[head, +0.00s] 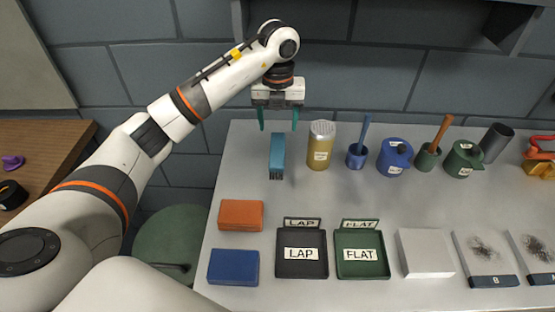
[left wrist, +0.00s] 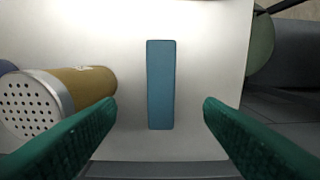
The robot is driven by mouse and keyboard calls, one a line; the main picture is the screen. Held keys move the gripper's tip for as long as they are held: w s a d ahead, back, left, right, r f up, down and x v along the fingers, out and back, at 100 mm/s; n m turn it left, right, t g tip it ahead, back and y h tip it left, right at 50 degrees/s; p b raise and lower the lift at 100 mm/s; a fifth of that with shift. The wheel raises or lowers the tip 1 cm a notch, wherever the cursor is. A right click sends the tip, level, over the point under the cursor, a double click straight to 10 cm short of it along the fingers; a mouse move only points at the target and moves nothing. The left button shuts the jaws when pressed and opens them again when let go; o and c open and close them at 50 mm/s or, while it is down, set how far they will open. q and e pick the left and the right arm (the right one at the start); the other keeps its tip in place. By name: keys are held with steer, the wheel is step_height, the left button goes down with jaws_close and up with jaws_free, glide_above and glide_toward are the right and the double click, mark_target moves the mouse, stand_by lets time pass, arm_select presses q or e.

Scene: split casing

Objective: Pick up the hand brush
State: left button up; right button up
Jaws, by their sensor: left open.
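The hand brush (head: 277,154) is a teal block with dark bristles at its front end. It lies on the grey table (head: 350,200) near the back left. In the left wrist view the teal brush (left wrist: 161,85) lies lengthwise between the green fingers, below them. My left gripper (head: 278,120) is open and empty, above and behind the brush. The fingers also show in the left wrist view (left wrist: 160,112), apart on either side and not touching it. My right gripper is not in view.
A gold shaker can (head: 321,148) stands close to the right of the brush, also in the left wrist view (left wrist: 80,92). An orange block (head: 240,215), a blue block (head: 233,267) and trays marked LAP (head: 284,269) and FLAT (head: 380,268) lie in front.

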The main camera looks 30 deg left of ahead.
mark_target(277, 149)
arm_select(q)
step_height(277, 149, down, 6)
steer(key=shift+r+p, duration=0.1)
steer(key=shift+p, duration=0.55)
step_height(277, 149, down, 4)
steer(key=shift+a+f+p, duration=0.1)
steer(key=shift+f+p, duration=0.05)
steer(key=shift+p, duration=0.7)
steer(key=shift+f, duration=0.45)
steer(key=c, duration=1.1)
